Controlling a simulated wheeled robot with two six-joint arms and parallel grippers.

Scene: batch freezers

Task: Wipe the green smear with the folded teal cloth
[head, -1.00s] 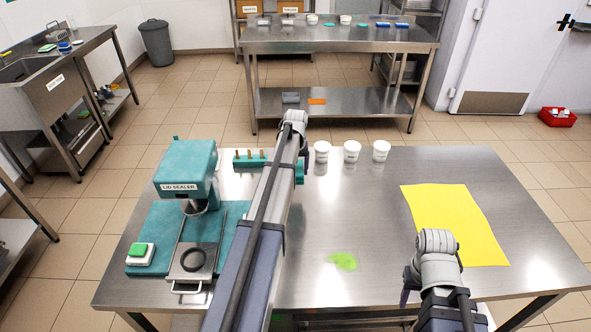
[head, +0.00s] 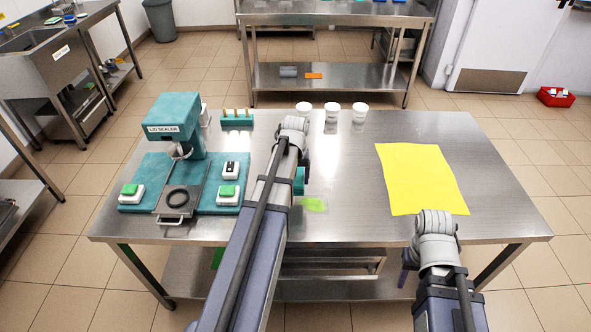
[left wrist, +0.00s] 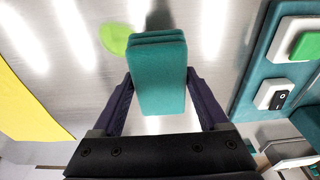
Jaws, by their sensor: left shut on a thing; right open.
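The green smear (head: 313,204) lies on the steel table top, left of the yellow sheet, just right of my left arm in the head view. It also shows in the left wrist view (left wrist: 117,38), partly behind the cloth. The folded teal cloth (left wrist: 158,75) is held between the fingers of my left gripper (left wrist: 160,100). In the head view only a bit of the cloth (head: 299,181) shows beside my left arm. I cannot tell whether it touches the table. My right gripper (head: 405,275) is mostly hidden behind its wrist, near the table's front edge.
A yellow sheet (head: 419,178) lies on the right. A teal lid sealer (head: 177,117) with push buttons on a teal mat (head: 146,172) stands on the left. Several white cups (head: 332,112) stand at the back. The table (head: 490,160) is clear at the far right.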

